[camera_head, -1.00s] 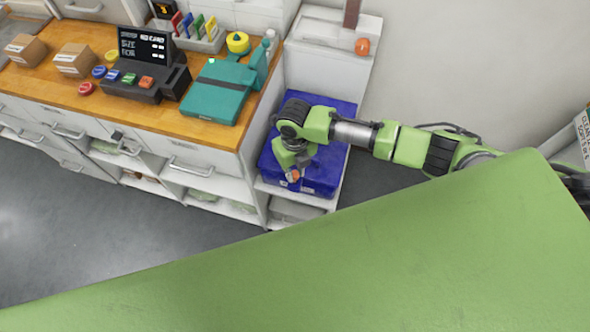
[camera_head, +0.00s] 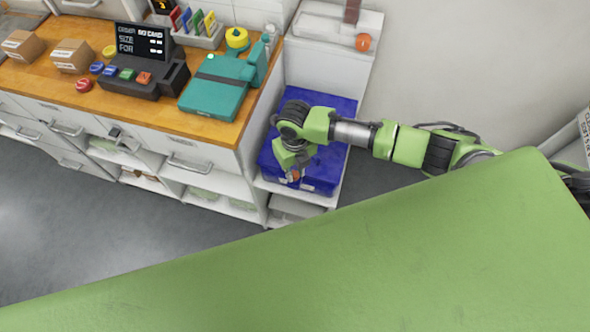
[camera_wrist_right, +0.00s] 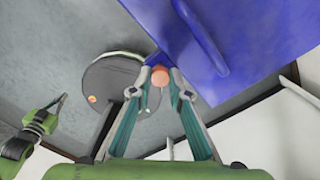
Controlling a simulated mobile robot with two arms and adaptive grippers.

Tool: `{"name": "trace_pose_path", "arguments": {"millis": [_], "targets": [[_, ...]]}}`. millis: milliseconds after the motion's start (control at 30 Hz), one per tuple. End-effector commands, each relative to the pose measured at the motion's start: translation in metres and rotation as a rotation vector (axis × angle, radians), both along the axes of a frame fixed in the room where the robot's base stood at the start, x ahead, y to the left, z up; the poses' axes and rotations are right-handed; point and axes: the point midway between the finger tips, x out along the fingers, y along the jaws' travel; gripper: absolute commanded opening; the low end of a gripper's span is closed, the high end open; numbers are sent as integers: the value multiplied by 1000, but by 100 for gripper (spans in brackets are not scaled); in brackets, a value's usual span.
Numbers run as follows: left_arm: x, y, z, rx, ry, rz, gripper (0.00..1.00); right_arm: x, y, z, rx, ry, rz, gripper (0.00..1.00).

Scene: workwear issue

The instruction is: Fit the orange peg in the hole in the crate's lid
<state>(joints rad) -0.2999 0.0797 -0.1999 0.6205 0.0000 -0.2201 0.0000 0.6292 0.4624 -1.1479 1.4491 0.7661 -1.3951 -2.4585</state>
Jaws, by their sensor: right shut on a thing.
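The blue crate (camera_head: 334,150) stands on a low white shelf right of the counter. It also fills the upper right of the right wrist view (camera_wrist_right: 255,32). My right gripper (camera_head: 294,170) is over the crate's front part, shut on the orange peg (camera_head: 295,176). In the right wrist view the peg's round orange end (camera_wrist_right: 160,76) shows between the fingertips, close to the crate's edge. I cannot tell whether it touches the crate. The lid's hole is not visible. My left gripper (camera_wrist_right: 59,103) seems to show at the left of that view, its jaws unclear.
The wooden counter (camera_head: 150,118) holds a dark terminal (camera_head: 150,80) with coloured buttons, a teal device (camera_head: 216,90) and small boxes. An orange round thing (camera_head: 363,42) sits on the white ledge behind the crate. Grey floor (camera_head: 90,225) is clear before the counter.

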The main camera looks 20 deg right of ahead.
Motion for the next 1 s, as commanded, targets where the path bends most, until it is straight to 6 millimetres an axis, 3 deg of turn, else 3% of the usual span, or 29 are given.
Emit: {"name": "trace_pose_path", "arguments": {"millis": [1000], "targets": [[0, 0, -9, 0, 0, 0, 0, 0, 0, -14, 0, -1, 0, 9]]}}
